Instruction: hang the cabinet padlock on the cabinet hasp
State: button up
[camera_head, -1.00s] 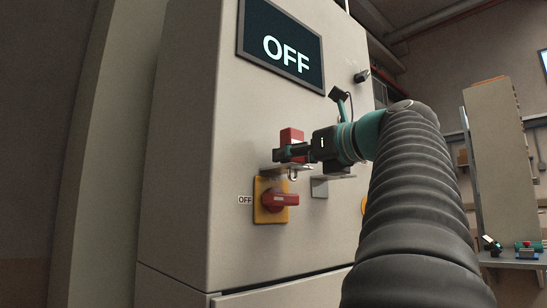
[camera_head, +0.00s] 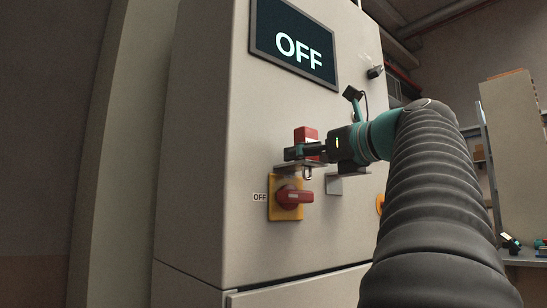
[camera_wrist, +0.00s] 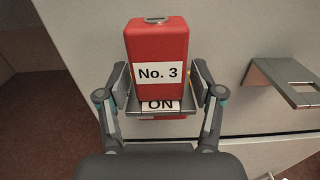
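The red padlock (camera_wrist: 158,60), labelled "No. 3", stands body-up at a grey metal bracket (camera_head: 285,168) on the cabinet front. Its metal shackle (camera_head: 307,173) shows below the bracket in the head view; how it passes the bracket is hidden. The padlock's body also shows in the head view (camera_head: 305,134), partly behind my gripper (camera_head: 304,152). In the wrist view, my gripper's two fingers (camera_wrist: 160,80) stand on either side of the padlock, with narrow gaps visible. A second grey bracket with a slot (camera_wrist: 290,78) sits to the right, empty. Which bracket is the hasp is not marked.
The red rotary switch (camera_head: 294,197) on a yellow plate sits just below the bracket, beside an "OFF" label. A screen (camera_head: 294,42) reading "OFF" is above. A knob (camera_head: 375,72) projects at the upper right. A bench (camera_head: 525,258) stands at far right.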

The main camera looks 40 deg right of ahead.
jog(key=shift+s, duration=0.1)
jog(key=s, duration=1.2)
jog(key=shift+d, duration=0.45)
jog(key=shift+w, duration=0.15)
